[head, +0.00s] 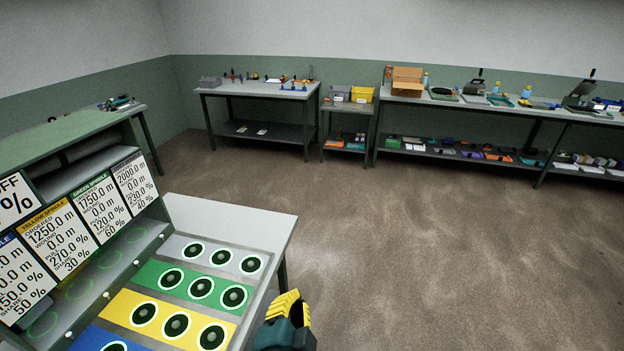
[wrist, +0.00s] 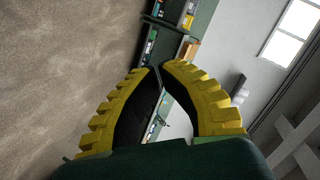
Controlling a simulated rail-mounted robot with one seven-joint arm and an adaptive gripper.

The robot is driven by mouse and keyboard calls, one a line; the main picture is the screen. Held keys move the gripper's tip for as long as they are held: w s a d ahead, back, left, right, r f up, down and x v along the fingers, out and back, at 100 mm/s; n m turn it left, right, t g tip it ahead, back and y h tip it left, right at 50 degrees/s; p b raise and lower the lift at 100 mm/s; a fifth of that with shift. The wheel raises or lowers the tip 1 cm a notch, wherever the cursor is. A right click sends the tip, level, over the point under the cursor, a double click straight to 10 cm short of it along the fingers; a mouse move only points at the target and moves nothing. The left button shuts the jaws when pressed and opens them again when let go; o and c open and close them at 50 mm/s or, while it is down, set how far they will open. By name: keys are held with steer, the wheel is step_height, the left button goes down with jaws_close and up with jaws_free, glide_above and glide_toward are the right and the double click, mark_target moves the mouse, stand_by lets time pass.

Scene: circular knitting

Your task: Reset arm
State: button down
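My gripper (head: 288,304) shows at the lower middle of the head view, just right of the near table's edge, with yellow ribbed fingers on a dark green body. In the wrist view its two yellow fingers with black inner pads converge, and the tips (wrist: 159,68) nearly meet. Nothing is held between them. The gripper is apart from the table and everything on it.
The near table (head: 238,213) carries a machine with coloured strips of round spindle spots and a sign panel (head: 66,233). Workbenches (head: 262,89) with tools, a cardboard box (head: 407,80) and yellow bin (head: 362,94) line the far wall. The brown floor (head: 420,240) is clear.

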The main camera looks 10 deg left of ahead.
steer(key=s+d+r+n+t+h, duration=0.1)
steer(key=s+d+r+n+t, duration=0.15)
steer(key=d+r, duration=0.7)
steer(key=s+d+r+n+t+h, duration=0.15)
steer(key=s+d+r+t, duration=0.25)
steer(key=d+r, duration=0.55)
steer(key=s+a+r+n+t+p, duration=0.1)
steer(key=a+r+n+p, duration=0.1)
steer(key=r+p, duration=0.8)
steer(key=s+a+r+n+t+y+p, duration=0.1)
steer(key=r+n+p, duration=0.4)
steer(key=r+p, duration=0.6)
step_height(320, 180, up, 8)
steer(key=shift+s+a+f, duration=0.25)
steer(key=shift+s+a, duration=0.45)
steer(key=shift+a, duration=0.3)
